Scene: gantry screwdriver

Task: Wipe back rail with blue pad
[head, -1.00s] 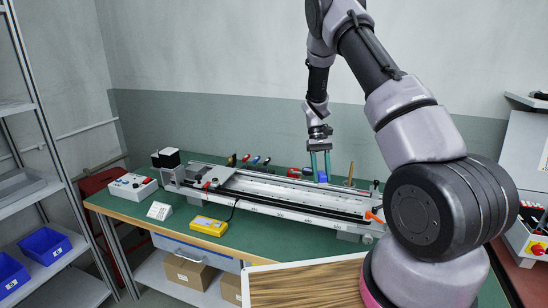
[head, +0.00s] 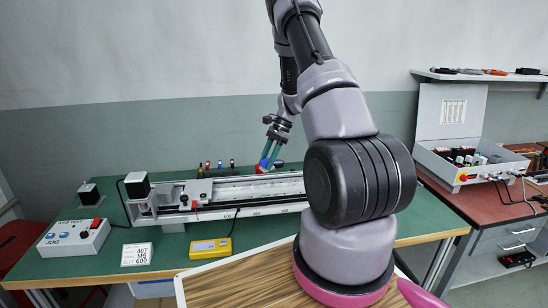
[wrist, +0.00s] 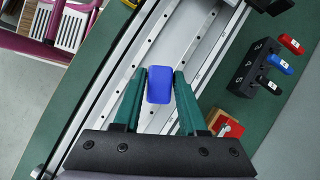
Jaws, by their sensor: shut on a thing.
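My gripper (head: 267,158) is shut on the blue pad (wrist: 160,85). In the wrist view the pad sits upright between the two green fingers. In the head view the gripper is low over the rear side of the long gantry. The back rail (wrist: 222,42) is a pale metal strip running diagonally in the wrist view, with the pad over or close beside it. I cannot tell whether the pad touches it. Part of the rail is hidden behind the pad and fingers. My arm hides the gantry's right end in the head view.
A black holder (wrist: 255,68) with red, blue and black-handled tools stands behind the gantry, close to a red box (wrist: 227,124). A yellow device (head: 210,247), a label stand (head: 137,254) and a button box (head: 73,238) are along the front of the green bench. A red-topped bench stands right.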

